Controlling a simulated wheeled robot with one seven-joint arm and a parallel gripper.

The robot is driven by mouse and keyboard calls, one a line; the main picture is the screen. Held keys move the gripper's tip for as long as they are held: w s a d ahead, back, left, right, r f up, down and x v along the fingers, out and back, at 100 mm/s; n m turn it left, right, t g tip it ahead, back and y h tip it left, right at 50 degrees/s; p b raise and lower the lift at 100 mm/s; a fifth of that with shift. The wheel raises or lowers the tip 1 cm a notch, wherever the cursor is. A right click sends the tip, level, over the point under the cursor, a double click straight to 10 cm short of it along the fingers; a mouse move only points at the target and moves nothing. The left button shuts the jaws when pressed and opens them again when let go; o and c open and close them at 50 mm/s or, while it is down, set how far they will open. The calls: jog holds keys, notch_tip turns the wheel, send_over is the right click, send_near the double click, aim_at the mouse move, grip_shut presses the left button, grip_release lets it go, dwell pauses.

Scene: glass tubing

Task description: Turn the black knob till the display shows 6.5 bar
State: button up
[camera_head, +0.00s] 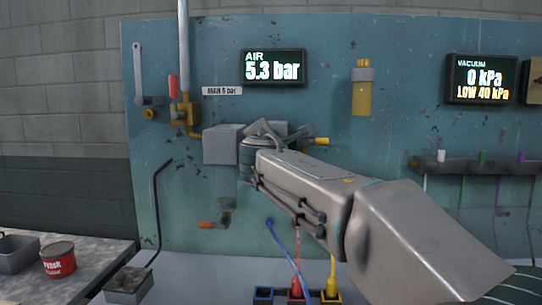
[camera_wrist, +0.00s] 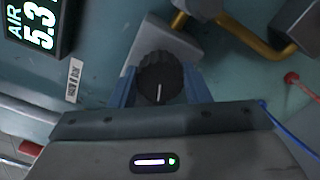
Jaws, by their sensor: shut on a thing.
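The black knob (camera_wrist: 160,76) shows in the wrist view, round and ribbed, with a white pointer line towards the gripper's palm. My gripper (camera_wrist: 160,88) is shut on it, with one blue finger on each side. In the head view my arm hides the knob and the fingertips. The air display (camera_head: 273,68) reads 5.3 bar. It also shows rotated and partly cut off in the wrist view (camera_wrist: 38,25).
A yellow cylinder (camera_head: 362,92) hangs above my arm. A red-handled valve (camera_head: 174,88) and yellow pipe (camera_head: 186,118) are on the left. Coloured hoses (camera_head: 333,268) hang below.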

jog(key=m+b, duration=0.4)
jog(key=shift+f+m, duration=0.15)
jog(key=shift+m, duration=0.25)
dwell(0.4)
jog(key=o, duration=1)
jog(key=s+b, duration=0.1)
jog(key=s, duration=1.2)
jog(key=shift+s+a, duration=0.25)
jog(key=shift+s, duration=0.15)
